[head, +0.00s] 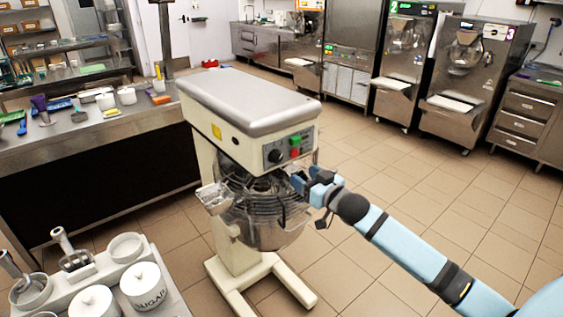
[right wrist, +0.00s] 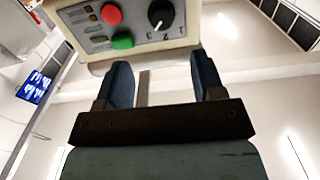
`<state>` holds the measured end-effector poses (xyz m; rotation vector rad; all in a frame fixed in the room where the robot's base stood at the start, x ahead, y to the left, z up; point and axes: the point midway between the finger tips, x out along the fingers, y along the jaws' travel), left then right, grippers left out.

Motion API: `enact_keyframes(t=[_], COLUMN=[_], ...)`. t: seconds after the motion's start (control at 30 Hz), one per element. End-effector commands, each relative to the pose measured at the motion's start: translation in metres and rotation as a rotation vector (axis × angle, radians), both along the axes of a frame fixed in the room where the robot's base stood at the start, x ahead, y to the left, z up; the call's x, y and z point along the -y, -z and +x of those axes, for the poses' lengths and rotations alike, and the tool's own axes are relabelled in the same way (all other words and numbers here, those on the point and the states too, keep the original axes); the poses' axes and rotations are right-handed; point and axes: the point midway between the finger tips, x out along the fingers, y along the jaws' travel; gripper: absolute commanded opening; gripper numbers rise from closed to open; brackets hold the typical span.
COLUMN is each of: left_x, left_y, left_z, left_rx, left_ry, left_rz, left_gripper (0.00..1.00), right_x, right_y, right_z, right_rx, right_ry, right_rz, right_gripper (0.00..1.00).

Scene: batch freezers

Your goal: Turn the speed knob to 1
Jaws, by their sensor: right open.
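The speed knob (head: 275,156) is a round black dial on the front panel of a cream stand mixer (head: 243,110). My right gripper (head: 305,182) is open and empty, below and right of the panel, near the bowl guard. In the right wrist view its two blue fingers (right wrist: 166,85) are spread apart, short of the knob. My left gripper is not in view.
A steel bowl (head: 265,222) with a wire guard (head: 262,195) hangs under the mixer head, close to my right gripper. A bench with tools (head: 100,127) stands behind left. White jars (head: 144,287) stand at front left. The tiled floor on the right is clear.

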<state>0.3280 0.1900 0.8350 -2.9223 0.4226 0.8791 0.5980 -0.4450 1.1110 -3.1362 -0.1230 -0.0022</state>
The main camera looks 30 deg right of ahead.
Motion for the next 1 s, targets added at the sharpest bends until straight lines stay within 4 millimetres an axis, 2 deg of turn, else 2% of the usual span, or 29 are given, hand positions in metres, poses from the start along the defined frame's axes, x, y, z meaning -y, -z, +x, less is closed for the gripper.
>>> enact_keyframes(t=[0.03, 0.3, 0.5, 0.7, 0.97, 1.0], left_x=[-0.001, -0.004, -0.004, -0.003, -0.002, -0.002], left_y=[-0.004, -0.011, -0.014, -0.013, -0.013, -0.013], left_z=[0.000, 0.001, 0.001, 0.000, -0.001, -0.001], left_rx=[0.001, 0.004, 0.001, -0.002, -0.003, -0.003], left_ry=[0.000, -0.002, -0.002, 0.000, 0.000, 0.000], left_rz=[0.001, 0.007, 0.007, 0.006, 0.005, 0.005], left_gripper=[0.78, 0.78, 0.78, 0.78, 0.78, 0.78], right_x=[-0.001, -0.006, -0.008, -0.009, -0.009, -0.009], right_y=[-0.002, -0.002, -0.001, 0.001, 0.001, 0.001], right_z=[0.011, 0.065, 0.094, 0.106, 0.106, 0.106], right_rx=[0.002, 0.000, 0.000, -0.002, -0.002, -0.002], right_ry=[0.001, 0.001, 0.000, 0.000, 0.000, 0.000], right_rz=[0.001, 0.001, 0.001, 0.000, -0.001, -0.001], right_gripper=[0.62, 0.62, 0.62, 0.62, 0.62, 0.55])
